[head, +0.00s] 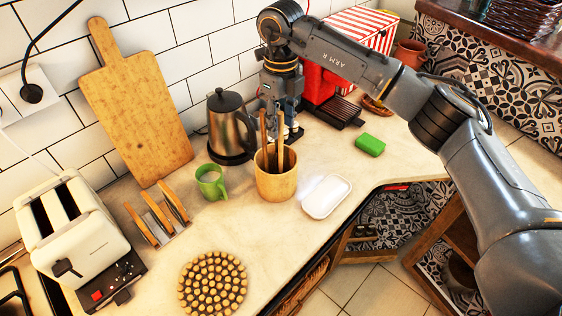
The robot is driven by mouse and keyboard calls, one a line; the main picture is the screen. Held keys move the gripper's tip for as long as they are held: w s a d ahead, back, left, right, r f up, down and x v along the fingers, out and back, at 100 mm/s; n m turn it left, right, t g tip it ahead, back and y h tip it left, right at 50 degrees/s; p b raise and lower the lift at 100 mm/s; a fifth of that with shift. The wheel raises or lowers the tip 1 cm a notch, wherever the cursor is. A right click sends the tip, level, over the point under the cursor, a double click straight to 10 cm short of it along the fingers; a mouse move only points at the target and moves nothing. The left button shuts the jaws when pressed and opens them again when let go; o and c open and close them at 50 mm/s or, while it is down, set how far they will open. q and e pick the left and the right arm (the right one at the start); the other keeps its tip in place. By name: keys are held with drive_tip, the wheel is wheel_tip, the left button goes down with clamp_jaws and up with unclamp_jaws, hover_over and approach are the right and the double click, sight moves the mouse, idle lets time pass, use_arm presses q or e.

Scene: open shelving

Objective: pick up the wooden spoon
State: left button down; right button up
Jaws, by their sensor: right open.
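A wooden utensil holder (276,182) stands on the counter near the middle of the head view. Several wooden utensil handles (264,140) stick up out of it; I cannot tell which one is the spoon, as the lower parts are hidden inside. My right gripper (284,128) reaches in from the right and points down just behind and above the holder, close to the handle tops. It is open, with no utensil visibly held. Whether it touches a handle is unclear. My left gripper is not in view.
A metal kettle (228,130) and green mug (211,182) stand left of the holder. A white dish (326,197) and green sponge (370,145) lie to its right. A red appliance (320,84) is behind my arm. A toaster (75,235), toast rack (158,218) and round trivet (212,284) are left and in front.

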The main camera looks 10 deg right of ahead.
sight(282, 138)
wheel_tip(282, 138, down, 4)
drive_tip(key=p, duration=0.3)
drive_tip(key=shift+d, duration=0.15)
drive_tip(key=shift+f, duration=0.7)
clamp_jaws()
